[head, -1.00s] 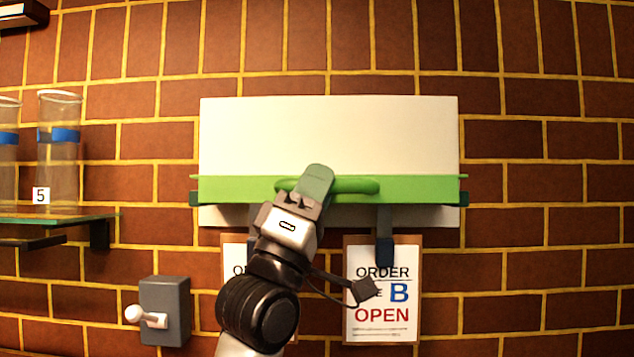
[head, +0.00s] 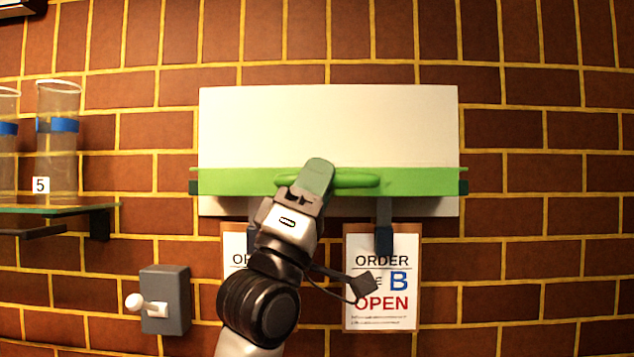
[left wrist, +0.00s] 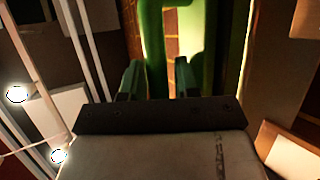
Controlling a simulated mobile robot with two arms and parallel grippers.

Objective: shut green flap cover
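The green flap cover (head: 425,182) shows as a narrow, nearly edge-on strip across the lower part of a white panel (head: 330,125) on the brick wall. It has a rounded green handle (head: 358,181) at its middle. My left gripper (head: 318,172) is at the left part of this handle and hides some of it. In the left wrist view, the two green-grey fingertips (left wrist: 160,80) stand apart with the green handle bar (left wrist: 154,45) between them. A gap shows on the bar's right side, so the fingers do not clamp it. My right gripper is not in view.
Order cards hang below the flap, one reading "ORDER B OPEN" (head: 382,290); my arm partly covers the other. A grey switch box with a white knob (head: 166,300) is at lower left. A glass shelf (head: 60,210) at left holds clear cylinders (head: 58,150).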

